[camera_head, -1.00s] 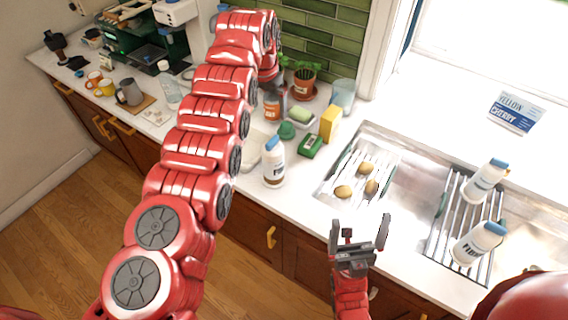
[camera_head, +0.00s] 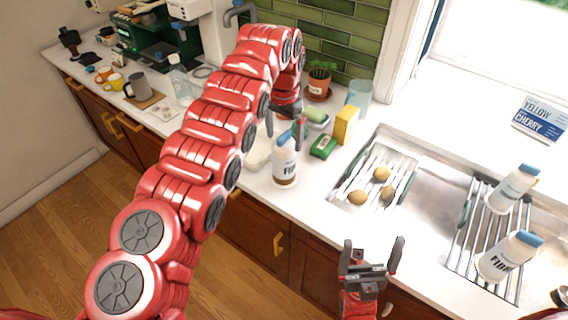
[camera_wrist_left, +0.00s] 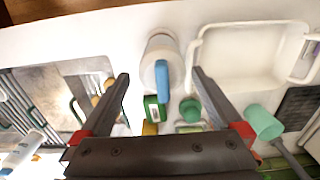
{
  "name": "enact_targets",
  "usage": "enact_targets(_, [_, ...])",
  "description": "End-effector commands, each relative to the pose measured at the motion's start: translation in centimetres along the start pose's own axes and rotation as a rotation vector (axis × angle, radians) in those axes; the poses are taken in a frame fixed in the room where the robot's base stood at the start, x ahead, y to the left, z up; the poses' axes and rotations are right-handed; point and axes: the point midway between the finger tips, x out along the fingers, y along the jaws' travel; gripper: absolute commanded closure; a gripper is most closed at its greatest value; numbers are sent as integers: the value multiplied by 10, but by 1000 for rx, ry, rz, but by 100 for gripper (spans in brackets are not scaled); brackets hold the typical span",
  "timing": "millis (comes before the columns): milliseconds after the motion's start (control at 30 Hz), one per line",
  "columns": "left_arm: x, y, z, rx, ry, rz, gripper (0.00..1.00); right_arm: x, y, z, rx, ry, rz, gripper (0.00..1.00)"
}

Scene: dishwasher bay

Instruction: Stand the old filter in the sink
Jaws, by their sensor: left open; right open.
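A white filter bottle with a blue cap, "FI…" lettering and a brownish base (camera_head: 285,170) stands upright on the counter, left of the sink (camera_head: 425,180). My left gripper (camera_head: 285,130) is open above it, its fingers on either side of the blue cap. The left wrist view shows the bottle (camera_wrist_left: 158,48) between and beyond the open fingers (camera_wrist_left: 160,76); I cannot tell whether they touch it. Two similar white bottles with blue caps (camera_head: 512,192) (camera_head: 506,258) are on the slatted rack at the sink's right. My right gripper (camera_head: 372,245) is open and empty in front of the counter.
Several potato-like items (camera_head: 381,174) lie on a rack at the sink's left. A yellow box (camera_head: 346,124) and green sponge pack (camera_head: 323,146) stand behind the bottle. A white tray (camera_wrist_left: 245,60) lies beside it. The steel strip between the racks looks clear.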

Motion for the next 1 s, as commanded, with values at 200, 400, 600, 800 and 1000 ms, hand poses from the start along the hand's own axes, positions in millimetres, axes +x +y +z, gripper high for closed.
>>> enact_targets(200, [10,0,-1,-1,-1,2,0,11,1,-2,0,0,0,0])
enact_targets(400, [40,-3,-4,-2,-3,2,0,33,2,-6,0,0,0,0])
enact_targets(600, [57,-3,-4,-1,-2,1,0,34,2,-6,0,0,0,0])
enact_targets(800, [56,-3,-5,-1,0,1,16,34,2,-6,0,0,0,0])
enact_targets(1000, [56,-3,-5,-1,0,0,52,34,2,-6,0,0,0,0])
